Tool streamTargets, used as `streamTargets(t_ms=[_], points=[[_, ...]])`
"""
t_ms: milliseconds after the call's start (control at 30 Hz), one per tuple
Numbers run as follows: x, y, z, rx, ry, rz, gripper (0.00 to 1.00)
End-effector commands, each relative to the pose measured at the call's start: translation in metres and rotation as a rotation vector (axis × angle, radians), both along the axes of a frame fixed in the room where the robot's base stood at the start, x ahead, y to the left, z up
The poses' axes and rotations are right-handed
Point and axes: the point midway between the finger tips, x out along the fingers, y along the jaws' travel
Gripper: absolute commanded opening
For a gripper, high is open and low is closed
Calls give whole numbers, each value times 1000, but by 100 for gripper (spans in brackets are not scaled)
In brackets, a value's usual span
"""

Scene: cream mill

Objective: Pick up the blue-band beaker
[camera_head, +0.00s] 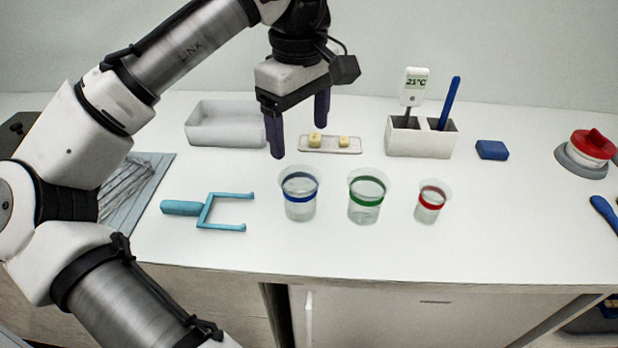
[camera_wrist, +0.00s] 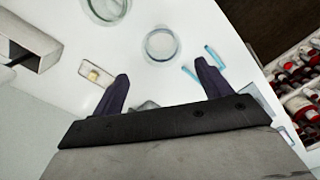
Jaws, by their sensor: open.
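The blue-band beaker (camera_head: 300,207) is a clear, upright cup on the white counter, leftmost of three beakers. My gripper (camera_head: 299,130) is open and empty, above and behind it, fingers pointing down. In the wrist view a clear round rim (camera_wrist: 161,45), apparently this beaker's, lies just beyond the gap between my open fingers (camera_wrist: 163,78); its band colour is not clear there. The fingers do not appear to touch it.
The green-band beaker (camera_head: 365,203) stands close to its right, then the red-band beaker (camera_head: 431,205). A teal forked tool (camera_head: 207,211) lies to its left. Behind are a small tray (camera_head: 328,150) with yellow cubes, a grey bin (camera_head: 221,133) and a white holder (camera_head: 420,144).

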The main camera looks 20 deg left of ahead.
Motion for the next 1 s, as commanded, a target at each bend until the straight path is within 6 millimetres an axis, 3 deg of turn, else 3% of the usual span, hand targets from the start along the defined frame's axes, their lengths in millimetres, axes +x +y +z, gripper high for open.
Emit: streamTargets(t_ms=[400, 633, 1000], points=[[-1, 0, -70, -1, 1, 0, 77], [-1, 0, -87, -1, 1, 0, 77], [-1, 0, -134, 1, -1, -1, 77]])
